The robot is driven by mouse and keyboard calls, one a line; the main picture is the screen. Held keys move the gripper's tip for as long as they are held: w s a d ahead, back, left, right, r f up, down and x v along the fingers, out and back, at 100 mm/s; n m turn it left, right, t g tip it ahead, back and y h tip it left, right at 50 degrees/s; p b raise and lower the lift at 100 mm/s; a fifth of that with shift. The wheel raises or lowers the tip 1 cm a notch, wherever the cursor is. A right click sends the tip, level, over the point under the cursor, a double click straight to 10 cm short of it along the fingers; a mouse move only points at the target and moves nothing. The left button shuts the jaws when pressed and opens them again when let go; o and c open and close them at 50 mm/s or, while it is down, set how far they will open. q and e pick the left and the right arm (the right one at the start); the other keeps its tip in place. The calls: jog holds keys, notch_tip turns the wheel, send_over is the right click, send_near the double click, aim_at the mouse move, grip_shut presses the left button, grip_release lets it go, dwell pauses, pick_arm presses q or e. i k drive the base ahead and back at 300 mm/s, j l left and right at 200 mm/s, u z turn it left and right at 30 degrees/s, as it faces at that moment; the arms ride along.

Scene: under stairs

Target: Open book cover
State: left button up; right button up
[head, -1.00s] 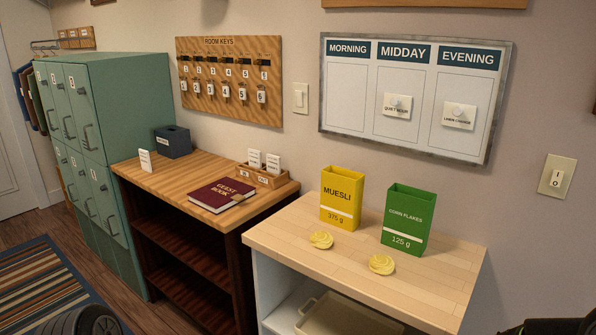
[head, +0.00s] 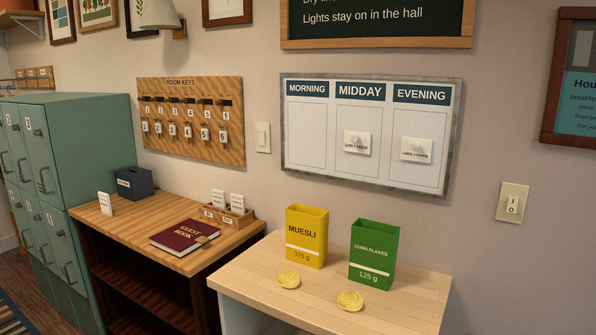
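The guest book (head: 184,236) is dark red with gold lettering reading "GUEST BOOK". It lies flat and closed on the brown wooden desk (head: 128,228), near the desk's front right part. A small tan piece shows at the book's right edge, too small to make out. Neither of my grippers shows in the head view.
A card holder box (head: 227,215) stands behind the book, and a dark blue box (head: 134,183) and a white card (head: 105,204) stand left. Muesli (head: 306,236) and corn flakes (head: 374,255) boxes stand on the lighter counter (head: 420,296). Green lockers (head: 95,130) border the desk's left.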

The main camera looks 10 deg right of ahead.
aim_at(185, 233)
jog(key=i+j+z, duration=0.1)
jog(key=j+z, duration=0.3)
jog(key=i+j+z, duration=0.1)
jog(key=z, duration=0.25)
jog(key=j+z, duration=0.4)
jog(key=j, duration=0.7)
jog(key=k+j+z, duration=0.15)
jog(key=j, duration=0.55)
jog(key=i, duration=0.05)
